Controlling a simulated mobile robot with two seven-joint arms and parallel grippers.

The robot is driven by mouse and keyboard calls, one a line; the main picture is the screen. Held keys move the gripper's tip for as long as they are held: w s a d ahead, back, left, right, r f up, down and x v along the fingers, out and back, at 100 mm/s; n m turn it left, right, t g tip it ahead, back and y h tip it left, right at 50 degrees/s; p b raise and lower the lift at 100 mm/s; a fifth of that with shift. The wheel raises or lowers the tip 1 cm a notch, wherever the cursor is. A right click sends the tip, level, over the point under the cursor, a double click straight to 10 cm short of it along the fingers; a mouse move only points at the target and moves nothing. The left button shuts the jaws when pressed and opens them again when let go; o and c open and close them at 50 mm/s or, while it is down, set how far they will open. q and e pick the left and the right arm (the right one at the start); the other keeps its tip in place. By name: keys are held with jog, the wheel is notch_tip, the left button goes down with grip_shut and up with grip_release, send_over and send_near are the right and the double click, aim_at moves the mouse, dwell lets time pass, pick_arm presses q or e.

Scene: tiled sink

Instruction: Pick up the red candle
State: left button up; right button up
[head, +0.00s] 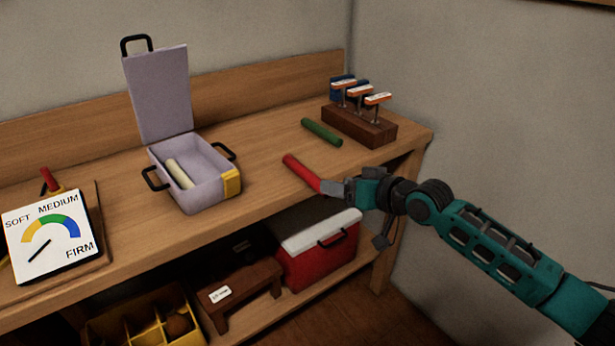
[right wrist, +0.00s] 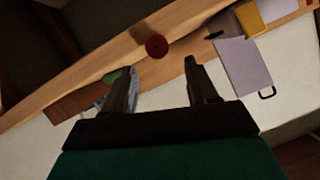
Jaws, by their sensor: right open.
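The red candle (head: 302,172) lies on the wooden bench near its front edge. My right gripper (head: 335,187) is at the candle's near right end, with its fingers open. In the right wrist view the candle's round red end (right wrist: 156,46) shows ahead, in line with the gap between the open fingertips (right wrist: 160,68). The fingers do not appear closed on it. My left gripper is in neither view.
A green candle (head: 322,132) and a wooden block with stamps (head: 358,124) lie behind. An open lavender box (head: 210,195) with a cream candle (head: 180,173) stands left. A dial sign (head: 47,235) is far left. A red cooler (head: 318,260) sits on the shelf below.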

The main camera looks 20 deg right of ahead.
aim_at(307, 176)
jog(key=shift+b+x, duration=0.5)
jog(key=shift+x, duration=2.9)
grip_shut()
